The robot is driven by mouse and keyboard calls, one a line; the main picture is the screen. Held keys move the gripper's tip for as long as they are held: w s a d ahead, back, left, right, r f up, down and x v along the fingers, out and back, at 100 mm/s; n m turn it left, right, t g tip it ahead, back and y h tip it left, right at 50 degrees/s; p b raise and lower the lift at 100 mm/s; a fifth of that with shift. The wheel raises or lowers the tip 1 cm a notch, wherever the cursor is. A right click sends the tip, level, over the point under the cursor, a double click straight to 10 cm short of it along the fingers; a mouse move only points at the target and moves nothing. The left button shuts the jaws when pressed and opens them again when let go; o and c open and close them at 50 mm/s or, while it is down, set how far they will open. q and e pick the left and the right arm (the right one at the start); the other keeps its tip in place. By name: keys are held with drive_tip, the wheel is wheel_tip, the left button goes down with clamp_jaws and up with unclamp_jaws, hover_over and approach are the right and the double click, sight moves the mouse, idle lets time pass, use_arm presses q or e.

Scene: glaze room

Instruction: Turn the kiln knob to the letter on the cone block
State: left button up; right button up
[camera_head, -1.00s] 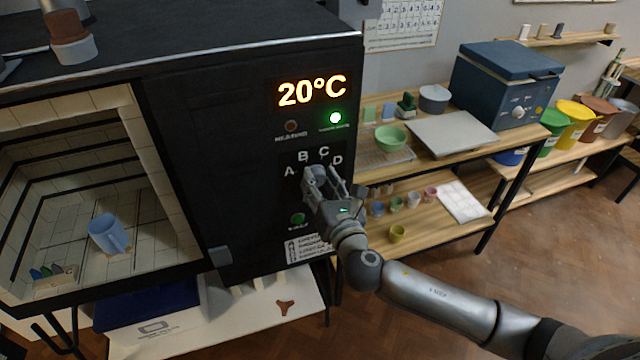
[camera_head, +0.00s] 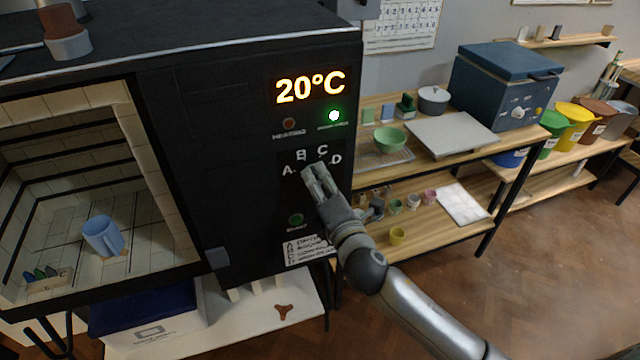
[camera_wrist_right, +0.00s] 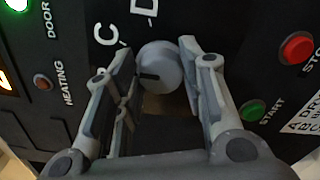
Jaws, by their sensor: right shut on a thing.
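The grey kiln knob (camera_wrist_right: 160,68) sits between the two fingers of my right gripper (camera_wrist_right: 160,75), which is shut on it. The cone block (camera_head: 48,281) lies on the kiln floor at lower left, with several coloured cones and a small letter that looks like C. My left gripper is not in view.
The kiln's control panel has a green start button (camera_head: 296,220) and a red stop button (camera_wrist_right: 296,47) close to the gripper. The display (camera_head: 310,88) reads 20°C. A blue mug (camera_head: 103,237) stands in the open kiln. Shelves with pottery stand to the right.

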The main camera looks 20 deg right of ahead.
drive_tip(key=shift+m, duration=2)
drive_tip(key=o, duration=1)
drive_tip(key=s, duration=1.2)
drive_tip(key=shift+d, duration=0.25)
